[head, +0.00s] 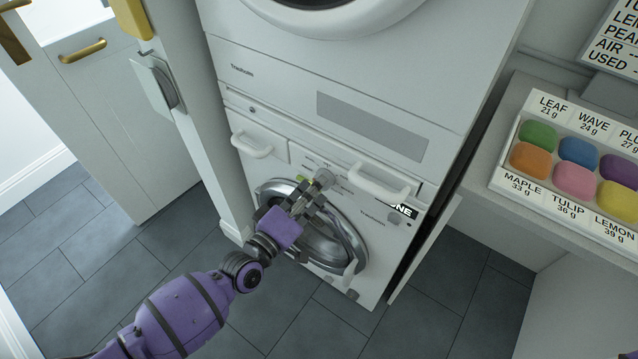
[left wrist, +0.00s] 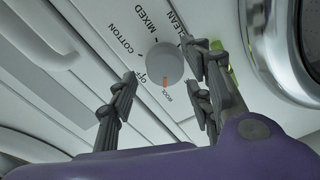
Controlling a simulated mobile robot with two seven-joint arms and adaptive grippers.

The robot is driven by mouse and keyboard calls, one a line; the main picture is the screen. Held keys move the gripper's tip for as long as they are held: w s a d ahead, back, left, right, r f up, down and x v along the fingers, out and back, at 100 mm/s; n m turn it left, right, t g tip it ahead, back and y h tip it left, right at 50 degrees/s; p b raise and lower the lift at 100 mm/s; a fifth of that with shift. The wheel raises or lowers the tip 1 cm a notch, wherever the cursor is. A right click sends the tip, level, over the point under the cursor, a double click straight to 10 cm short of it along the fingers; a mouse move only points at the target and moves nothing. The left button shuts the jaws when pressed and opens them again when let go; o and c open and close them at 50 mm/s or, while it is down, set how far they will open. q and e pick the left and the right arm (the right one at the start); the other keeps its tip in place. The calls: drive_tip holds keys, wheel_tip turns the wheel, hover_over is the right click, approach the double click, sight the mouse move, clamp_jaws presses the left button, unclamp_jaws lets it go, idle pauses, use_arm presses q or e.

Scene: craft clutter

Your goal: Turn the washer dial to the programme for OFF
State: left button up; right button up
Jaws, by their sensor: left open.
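The white washing machine (head: 372,237) stands under a second white appliance. Its round grey dial (left wrist: 165,63) shows in the left wrist view on the white panel. Printed labels surround it: OFF, COTTON, MIXED, CLEAN and WOOL. The dial's orange mark (left wrist: 166,83) points towards WOOL, with OFF to the left of it. In the head view the dial (head: 323,178) is small, just beyond my fingertips. My left gripper (head: 313,193) is open, its fingers (left wrist: 163,72) on either side of the dial in the left wrist view. I cannot tell whether they touch it. My right gripper is out of view.
A white handle (head: 378,184) sticks out right of the dial, and a drawer handle (head: 252,147) left of it. The round washer door (head: 345,237) is below. A tray of coloured soaps (head: 508,182) stands on the right-hand counter. Dark floor tiles (head: 100,245) lie left.

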sight(332, 181)
use_arm(q)
drive_tip(key=shift+x, duration=1.2)
drive_tip(key=c, duration=1.1)
drive_tip(key=shift+o, duration=0.2)
drive_tip(key=shift+w, duration=0.1)
drive_tip(key=shift+r, duration=0.1)
